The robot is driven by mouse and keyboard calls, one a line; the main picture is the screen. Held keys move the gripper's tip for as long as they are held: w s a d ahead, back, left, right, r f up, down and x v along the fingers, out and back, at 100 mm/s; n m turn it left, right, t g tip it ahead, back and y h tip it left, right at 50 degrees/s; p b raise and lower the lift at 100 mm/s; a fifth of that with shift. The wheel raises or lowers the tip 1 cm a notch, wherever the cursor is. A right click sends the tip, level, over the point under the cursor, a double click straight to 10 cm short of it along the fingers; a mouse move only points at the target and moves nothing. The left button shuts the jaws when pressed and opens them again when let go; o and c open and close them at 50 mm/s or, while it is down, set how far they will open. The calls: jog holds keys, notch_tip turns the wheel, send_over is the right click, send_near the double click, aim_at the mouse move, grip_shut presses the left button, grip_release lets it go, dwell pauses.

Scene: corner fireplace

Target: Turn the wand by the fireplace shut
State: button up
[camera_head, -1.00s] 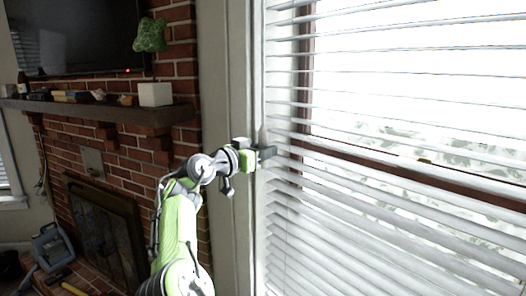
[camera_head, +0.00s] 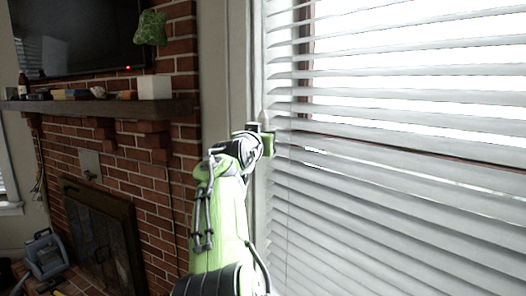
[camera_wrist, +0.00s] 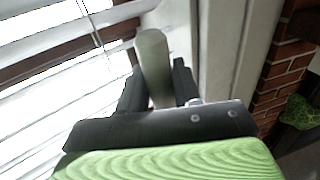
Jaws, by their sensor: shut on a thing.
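The wand (camera_wrist: 152,58) is a pale grey-green rod beside the window blinds. In the wrist view its thick end stands between the two dark fingers of my gripper (camera_wrist: 158,88), which are shut on it. In the head view my gripper (camera_head: 262,130) is at the left edge of the blinds (camera_head: 390,150), beside the window frame, and the wand's tip (camera_head: 263,115) shows just above it. The white slats are tilted, with bright gaps at the top and narrower gaps lower down. My arm hides part of the frame below.
A brick fireplace (camera_head: 150,185) with a dark mantel (camera_head: 90,107) stands at the left. A dark television (camera_head: 75,35) hangs above. A blue-grey container (camera_head: 44,254) stands on the hearth.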

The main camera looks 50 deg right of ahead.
jog(key=n+t, duration=0.1)
jog(key=t+y, duration=0.1)
jog(key=shift+s+d+n+t+y, duration=0.2)
jog(key=shift+n+t+y, duration=0.1)
jog(key=shift+n, duration=0.1)
jog(key=n+t+y+p, duration=0.1)
jog(key=n+t+y, duration=0.1)
jog(key=t, duration=0.1)
jog(key=shift+r+n+y+p, duration=0.25)
jog(key=shift+n+y+p, duration=0.15)
jog(key=n+t+y+p, duration=0.1)
jog(key=n+y+p, duration=0.1)
jog(key=n+t+y+p, duration=0.2)
jog(key=y+p, duration=0.1)
jog(key=shift+y, duration=0.3)
jog(key=y+p, duration=0.1)
jog(key=n+y+p, duration=0.1)
jog(key=shift+w+a+n+t+p, duration=0.1)
jog(key=shift+a+n+t+p, duration=0.05)
jog(key=shift+n+t+p, duration=0.2)
jog(key=shift+f+y, duration=0.15)
jog(key=shift+y, duration=0.35)
jog(key=o, duration=0.9)
jog(key=shift+w, duration=0.15)
jog(key=shift+f, duration=0.1)
